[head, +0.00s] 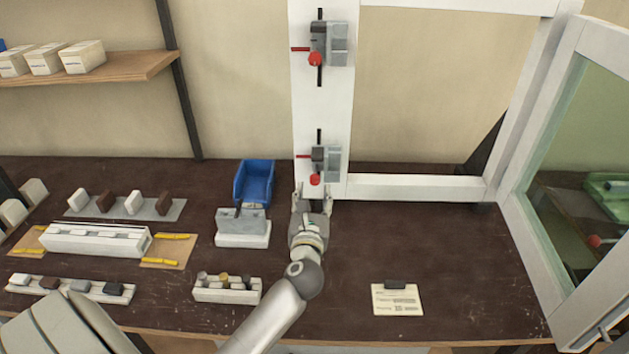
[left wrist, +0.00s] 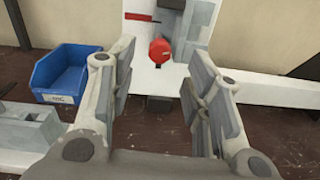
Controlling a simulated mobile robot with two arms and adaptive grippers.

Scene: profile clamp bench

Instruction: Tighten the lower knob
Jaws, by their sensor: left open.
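The lower clamp (head: 326,158) is fixed to the white upright profile (head: 308,105), with a red lever pointing left. Its red lower knob (head: 316,179) hangs at its bottom end. My left gripper (head: 313,196) is open just below the knob in the head view. In the left wrist view the red knob (left wrist: 160,50) shows between the two spread fingers of the left gripper (left wrist: 161,62), with gaps on both sides. I cannot tell how deep it sits between them. An upper clamp (head: 329,44) with its own red knob is higher on the profile. My right gripper is not in view.
A blue bin (head: 254,182) and a grey-white block (head: 243,228) stand left of the gripper. A small parts holder (head: 227,290) is nearer the front. A label card (head: 397,299) lies at right. The bench between card and frame (head: 417,188) is clear.

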